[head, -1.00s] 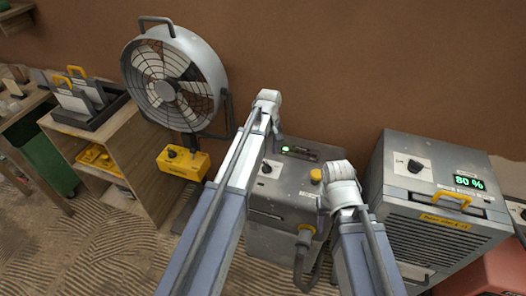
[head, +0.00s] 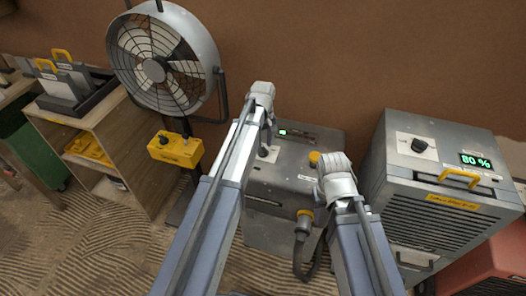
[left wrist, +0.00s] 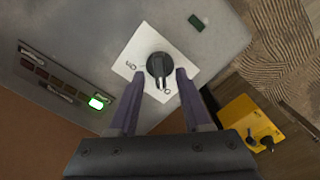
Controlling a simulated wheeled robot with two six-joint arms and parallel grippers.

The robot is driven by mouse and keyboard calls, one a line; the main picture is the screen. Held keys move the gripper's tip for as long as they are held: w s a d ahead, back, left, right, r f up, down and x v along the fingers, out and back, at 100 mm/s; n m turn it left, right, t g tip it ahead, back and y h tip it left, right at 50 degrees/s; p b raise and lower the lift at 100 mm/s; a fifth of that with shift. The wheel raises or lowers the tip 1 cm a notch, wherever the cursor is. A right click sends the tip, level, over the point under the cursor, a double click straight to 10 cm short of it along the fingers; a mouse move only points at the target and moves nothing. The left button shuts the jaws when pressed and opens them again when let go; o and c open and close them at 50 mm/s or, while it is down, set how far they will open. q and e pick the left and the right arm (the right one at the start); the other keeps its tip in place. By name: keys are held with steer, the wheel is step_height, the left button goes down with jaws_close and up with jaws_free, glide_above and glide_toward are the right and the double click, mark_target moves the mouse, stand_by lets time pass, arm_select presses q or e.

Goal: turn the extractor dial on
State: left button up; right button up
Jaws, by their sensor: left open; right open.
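The extractor (head: 285,190) is a grey metal box in the middle of the head view, under my arms. Its black dial (left wrist: 159,64) sits on a white plate (left wrist: 143,52) in the left wrist view. Its pale mark points toward the label at the plate's lower edge. My left gripper (left wrist: 159,75) is open, with one finger on each side of the dial; I cannot tell whether they touch it. In the head view the arm mostly hides the dial. My right gripper (head: 338,185) is above the extractor's right part; its fingers are hidden.
A small green display (left wrist: 96,102) is lit on the extractor. A hose plug (head: 304,222) is on its front. A fan (head: 165,62) with a yellow control box (head: 176,149) stands left. A grey unit (head: 440,180) reading 80 % stands close on the right.

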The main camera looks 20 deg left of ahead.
arm_select(q)
steer(key=shift+f+b, duration=0.3)
steer(key=shift+f, duration=0.4)
jaws_close()
